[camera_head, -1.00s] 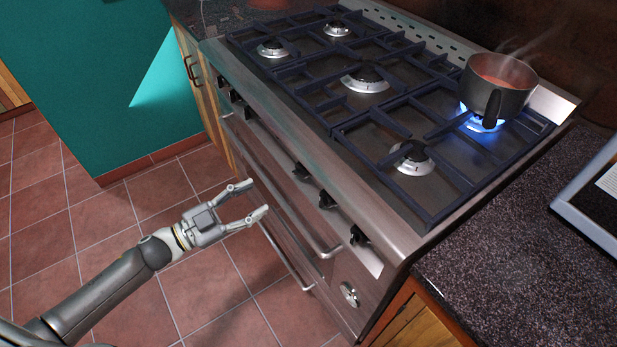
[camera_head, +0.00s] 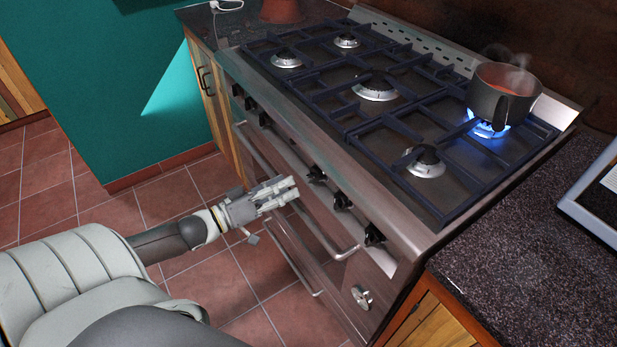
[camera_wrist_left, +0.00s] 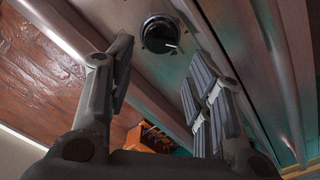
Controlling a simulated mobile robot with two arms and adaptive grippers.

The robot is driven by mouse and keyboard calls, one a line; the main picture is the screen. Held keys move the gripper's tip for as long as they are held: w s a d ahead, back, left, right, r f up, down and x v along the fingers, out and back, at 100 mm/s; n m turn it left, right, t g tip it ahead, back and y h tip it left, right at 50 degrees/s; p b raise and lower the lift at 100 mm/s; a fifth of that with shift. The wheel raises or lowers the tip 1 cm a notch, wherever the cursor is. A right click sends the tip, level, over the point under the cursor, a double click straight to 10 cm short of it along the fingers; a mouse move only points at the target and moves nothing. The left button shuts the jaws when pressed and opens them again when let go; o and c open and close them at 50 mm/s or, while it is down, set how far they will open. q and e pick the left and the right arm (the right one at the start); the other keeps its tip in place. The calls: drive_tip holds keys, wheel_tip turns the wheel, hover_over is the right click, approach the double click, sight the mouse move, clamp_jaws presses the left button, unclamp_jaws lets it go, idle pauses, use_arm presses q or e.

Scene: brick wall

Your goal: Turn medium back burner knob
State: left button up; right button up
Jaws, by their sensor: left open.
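The stove front (camera_head: 290,140) carries a row of black knobs, with a left group (camera_head: 250,103) and a right group whose knobs sit at its left (camera_head: 316,174), middle (camera_head: 342,201) and right end (camera_head: 374,234). I cannot tell which one is for the medium back burner. My left gripper (camera_head: 290,188) is open and empty, just in front of the panel and near the left knob of the right group. In the left wrist view, one dark round knob (camera_wrist_left: 160,34) shows beyond and between the open fingers (camera_wrist_left: 155,85), apart from them. My right gripper is out of view.
A steaming pot (camera_head: 503,95) stands over a lit blue flame on the back right burner. A dark countertop (camera_head: 520,250) lies at the right.

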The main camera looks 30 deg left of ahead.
sight(309, 176)
use_arm(q)
drive_tip(key=x, duration=0.5)
drive_tip(key=shift+w+d, duration=0.2)
drive_tip(key=shift+w, duration=0.15)
drive_tip(key=shift+w+d, duration=0.15)
drive_tip(key=shift+w, duration=0.3)
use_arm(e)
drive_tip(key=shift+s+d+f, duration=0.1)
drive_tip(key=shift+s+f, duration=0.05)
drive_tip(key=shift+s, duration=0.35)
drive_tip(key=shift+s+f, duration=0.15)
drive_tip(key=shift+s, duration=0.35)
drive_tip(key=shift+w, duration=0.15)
use_arm(q)
drive_tip(key=c, duration=0.7)
